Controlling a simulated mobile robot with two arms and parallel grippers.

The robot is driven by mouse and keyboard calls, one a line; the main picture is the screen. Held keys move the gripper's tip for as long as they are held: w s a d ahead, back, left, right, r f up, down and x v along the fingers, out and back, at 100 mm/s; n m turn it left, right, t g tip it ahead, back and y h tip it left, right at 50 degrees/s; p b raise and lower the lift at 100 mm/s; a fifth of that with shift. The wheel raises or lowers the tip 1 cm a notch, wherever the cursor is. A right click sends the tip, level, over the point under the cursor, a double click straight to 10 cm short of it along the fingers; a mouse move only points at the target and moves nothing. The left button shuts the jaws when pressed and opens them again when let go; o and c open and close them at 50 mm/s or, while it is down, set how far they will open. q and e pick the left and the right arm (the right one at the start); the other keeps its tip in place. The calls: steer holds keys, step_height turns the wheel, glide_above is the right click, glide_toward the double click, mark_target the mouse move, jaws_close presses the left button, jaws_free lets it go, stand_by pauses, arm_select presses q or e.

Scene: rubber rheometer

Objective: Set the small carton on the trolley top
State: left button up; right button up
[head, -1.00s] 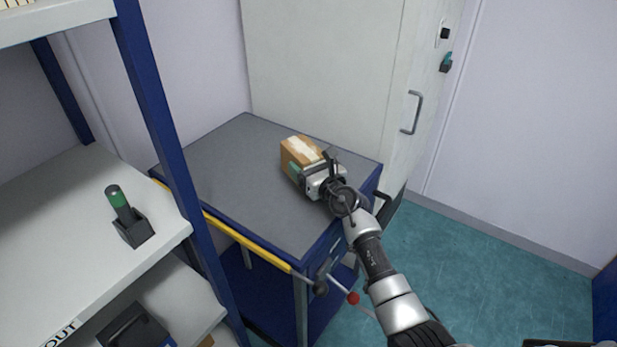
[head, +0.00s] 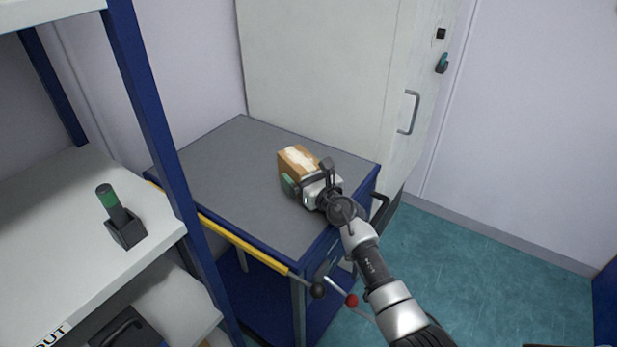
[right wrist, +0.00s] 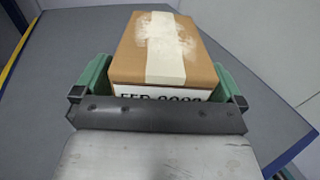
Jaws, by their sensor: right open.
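The small carton (head: 299,161) is brown with a pale tape strip and sits on the grey trolley top (head: 225,165). In the right wrist view the carton (right wrist: 165,50) stands just ahead of the palm, with a white printed label on its near face. My right gripper (head: 306,178) is open at the carton's near side. In the wrist view its green fingers (right wrist: 165,83) stand apart on either side of the carton's near end; whether they touch it is unclear. My left gripper is out of view.
A shelf unit (head: 60,215) with blue posts stands at the left, holding a green-topped black device (head: 122,222). The trolley has a yellow front rail (head: 240,243) and a red-knobbed lever (head: 351,300). A pale cabinet (head: 320,70) stands behind. The trolley top left of the carton is clear.

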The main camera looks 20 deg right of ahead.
steer(key=p+v, duration=0.2)
steer(key=v, duration=0.9)
steer(key=shift+r, duration=0.15)
steer(key=shift+s+d, duration=0.1)
steer(key=shift+s, duration=0.4)
steer(key=shift+r, duration=0.1)
